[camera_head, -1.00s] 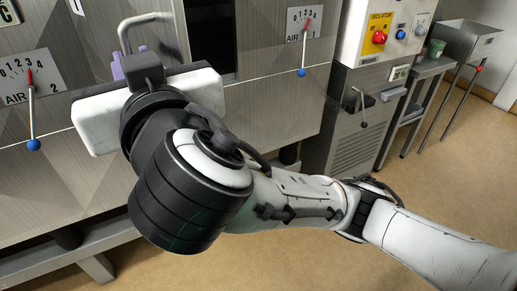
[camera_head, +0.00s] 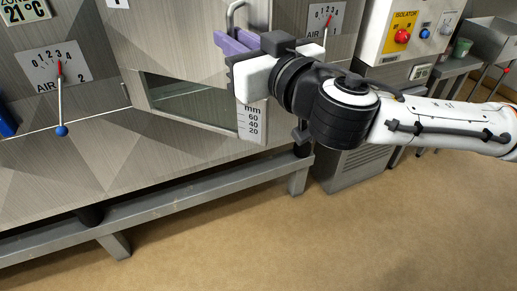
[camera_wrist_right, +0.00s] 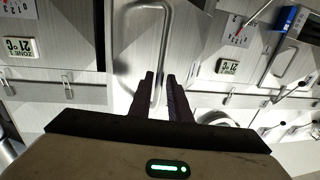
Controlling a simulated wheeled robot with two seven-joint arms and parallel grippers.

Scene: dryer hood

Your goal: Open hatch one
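The hatch panel (camera_head: 180,40) is grey metal with a bent metal handle (camera_head: 235,15) at its right side. Below the panel is a dark, greenish opening or window (camera_head: 190,100). I cannot tell how deep it is. My right gripper (camera_head: 228,42), with purple fingers, is at the lower part of the handle. In the right wrist view the handle (camera_wrist_right: 163,40) is a loop, and its bar runs between the two close-set fingertips (camera_wrist_right: 160,78). The gripper body hides part of the hatch's right side. My left gripper is not in view.
An air dial with a blue-ended lever (camera_head: 61,100) is on the left. A millimetre scale (camera_head: 252,122) is beside the opening. A second dial (camera_head: 325,16) and an isolator box (camera_head: 405,30) are at right. A low metal rail (camera_head: 170,197) runs below; the floor in front is clear.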

